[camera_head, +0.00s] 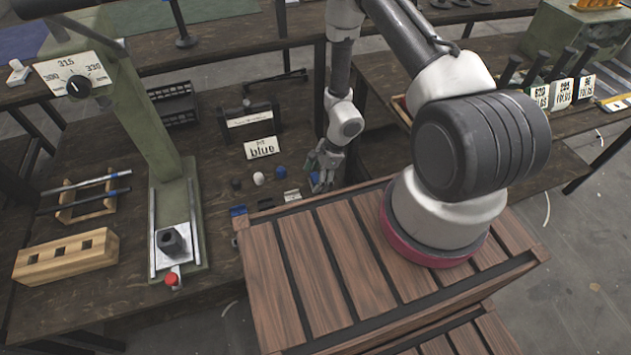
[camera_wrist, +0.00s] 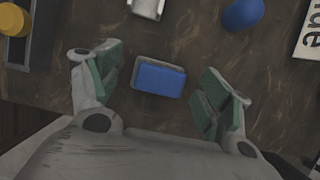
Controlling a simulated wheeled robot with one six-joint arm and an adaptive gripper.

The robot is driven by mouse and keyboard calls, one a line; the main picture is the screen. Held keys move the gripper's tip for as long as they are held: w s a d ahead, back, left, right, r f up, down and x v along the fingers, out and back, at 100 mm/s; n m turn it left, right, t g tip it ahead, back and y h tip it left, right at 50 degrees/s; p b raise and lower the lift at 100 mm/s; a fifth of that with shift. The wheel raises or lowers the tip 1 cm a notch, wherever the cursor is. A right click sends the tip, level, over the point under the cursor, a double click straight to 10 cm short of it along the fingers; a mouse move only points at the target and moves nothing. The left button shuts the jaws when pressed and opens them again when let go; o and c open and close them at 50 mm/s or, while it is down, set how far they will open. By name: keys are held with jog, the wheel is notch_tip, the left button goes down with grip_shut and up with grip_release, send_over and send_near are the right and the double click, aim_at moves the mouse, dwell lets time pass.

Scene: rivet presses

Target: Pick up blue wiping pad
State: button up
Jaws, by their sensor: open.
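The blue wiping pad (camera_wrist: 159,79) is a small block with a blue top and a grey base, lying flat on the dark wooden table. In the wrist view it sits between the two spread, green-padded fingers of my gripper (camera_wrist: 162,76), with a gap on each side. My gripper is open and empty. In the head view my gripper (camera_head: 323,181) points down close to the table, right of the small caps, and hides the pad there.
A blue knob (camera_wrist: 243,14) and a pale block (camera_wrist: 147,9) lie near the pad. A sign reading "blue" (camera_head: 262,148) stands behind. A green press (camera_head: 150,110) and a wooden holder block (camera_head: 66,257) are at left. Another small blue item (camera_head: 238,210) lies near the table's edge.

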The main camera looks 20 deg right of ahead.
aim_at(315, 177)
jog(key=shift+a+f, duration=0.15)
jog(key=shift+f, duration=0.2)
jog(key=c, duration=1.1)
jog(key=shift+r, duration=0.2)
notch_tip(315, 177, up, 10)
jog(key=shift+f, duration=0.15)
jog(key=shift+o, duration=1)
jog(key=shift+c, duration=0.5)
